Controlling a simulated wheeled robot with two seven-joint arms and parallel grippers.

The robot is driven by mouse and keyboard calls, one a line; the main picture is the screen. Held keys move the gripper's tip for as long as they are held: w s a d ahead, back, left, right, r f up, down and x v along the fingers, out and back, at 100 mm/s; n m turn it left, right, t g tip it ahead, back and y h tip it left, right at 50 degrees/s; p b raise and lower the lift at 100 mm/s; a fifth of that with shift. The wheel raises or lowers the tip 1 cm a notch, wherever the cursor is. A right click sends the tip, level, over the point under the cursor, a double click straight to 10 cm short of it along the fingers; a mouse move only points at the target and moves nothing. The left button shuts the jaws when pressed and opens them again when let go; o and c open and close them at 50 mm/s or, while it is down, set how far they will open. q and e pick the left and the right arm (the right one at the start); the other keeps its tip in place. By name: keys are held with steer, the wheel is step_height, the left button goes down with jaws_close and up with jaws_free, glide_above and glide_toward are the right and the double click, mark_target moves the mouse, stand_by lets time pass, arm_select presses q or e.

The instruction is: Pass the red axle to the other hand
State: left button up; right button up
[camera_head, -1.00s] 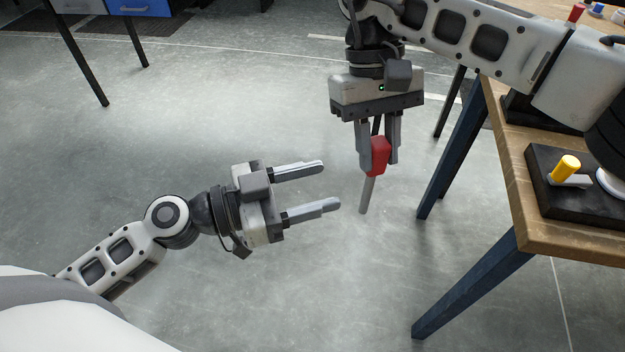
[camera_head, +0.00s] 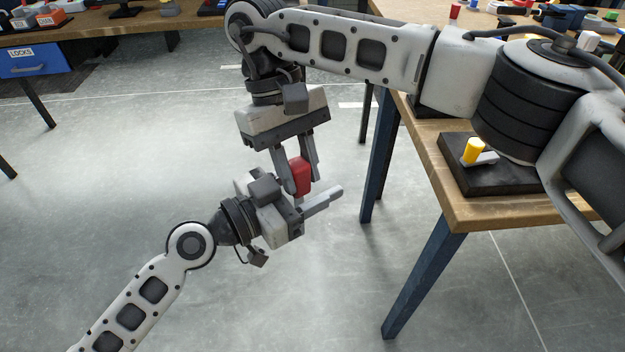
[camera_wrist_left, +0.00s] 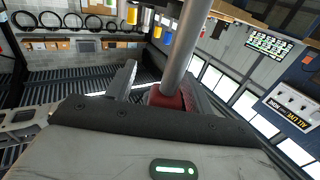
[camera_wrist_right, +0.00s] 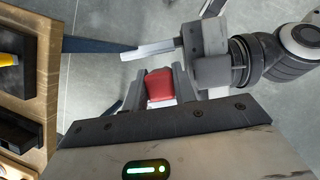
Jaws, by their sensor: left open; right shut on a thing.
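The red axle (camera_head: 300,175) has a red block and a grey shaft. My right gripper (camera_head: 300,178) is shut on the red block and points down over the floor. The block also shows between its fingers in the right wrist view (camera_wrist_right: 160,84). My left gripper (camera_head: 318,196) is open, pointing right just below the right gripper; one finger is partly hidden in the head view. In the left wrist view the red block (camera_wrist_left: 168,98) appears between the left fingers, and the grey shaft (camera_wrist_left: 180,50) rises close to the camera. I cannot tell whether the left fingers touch the axle.
A wooden workbench (camera_head: 470,214) with blue legs stands at the right. A bench with a blue LOCKS drawer (camera_head: 38,60) is at the back left. The floor below the grippers is clear.

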arm_select(q)
steer(key=shift+d, duration=0.1)
steer(key=c, duration=1.1)
arm_select(e)
steer(key=o, duration=1.1)
arm_select(q)
steer(key=shift+c, duration=0.2)
arm_select(e)
steer(key=shift+a, duration=0.1)
steer(key=shift+s, duration=0.15)
